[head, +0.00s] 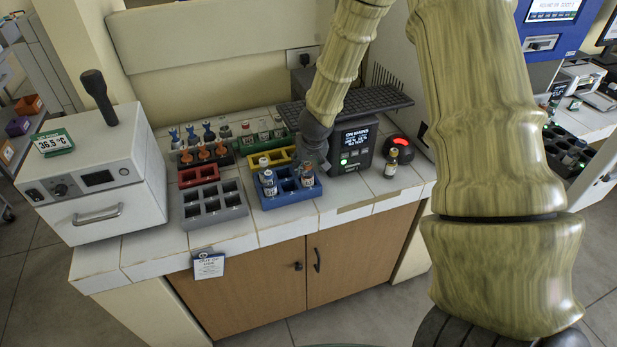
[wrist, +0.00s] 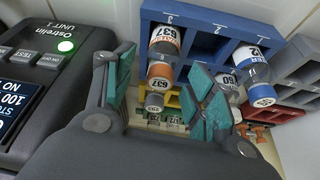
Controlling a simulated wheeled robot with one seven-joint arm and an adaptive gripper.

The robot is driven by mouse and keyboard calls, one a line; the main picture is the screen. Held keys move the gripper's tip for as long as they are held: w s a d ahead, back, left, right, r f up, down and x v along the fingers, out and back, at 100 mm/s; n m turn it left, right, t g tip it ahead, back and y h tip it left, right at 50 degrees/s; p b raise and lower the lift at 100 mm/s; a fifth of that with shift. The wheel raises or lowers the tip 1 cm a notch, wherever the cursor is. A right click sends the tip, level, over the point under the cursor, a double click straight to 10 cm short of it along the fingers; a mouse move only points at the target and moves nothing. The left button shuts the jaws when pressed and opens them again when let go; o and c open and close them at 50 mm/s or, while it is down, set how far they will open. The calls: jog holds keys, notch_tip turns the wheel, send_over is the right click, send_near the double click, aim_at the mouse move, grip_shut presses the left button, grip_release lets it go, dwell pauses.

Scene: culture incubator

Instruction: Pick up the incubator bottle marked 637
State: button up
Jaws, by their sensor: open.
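The bottle marked 637 (wrist: 163,42) stands in the column marked 3 of a blue rack (wrist: 195,15). It has a white and orange label, and 637 also shows on its lower end in the wrist view. In the head view the bottle (head: 307,179) stands at the right end of the blue rack (head: 290,200), partly hidden by my gripper. My gripper (head: 316,150) is open and empty just above and behind it. In the wrist view the teal fingers of my gripper (wrist: 163,92) are spread to either side of the bottle's cap end. I cannot tell whether they touch it.
A bottle marked 12 (wrist: 251,66) and one marked 60 (wrist: 226,86) share the blue rack. Grey (head: 215,212), red (head: 198,175) and yellow racks are left and behind.

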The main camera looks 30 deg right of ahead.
jog(key=shift+x, duration=1.1)
jog(key=c, duration=1.2)
jog(key=shift+o, duration=0.2)
jog(key=shift+r, duration=0.1)
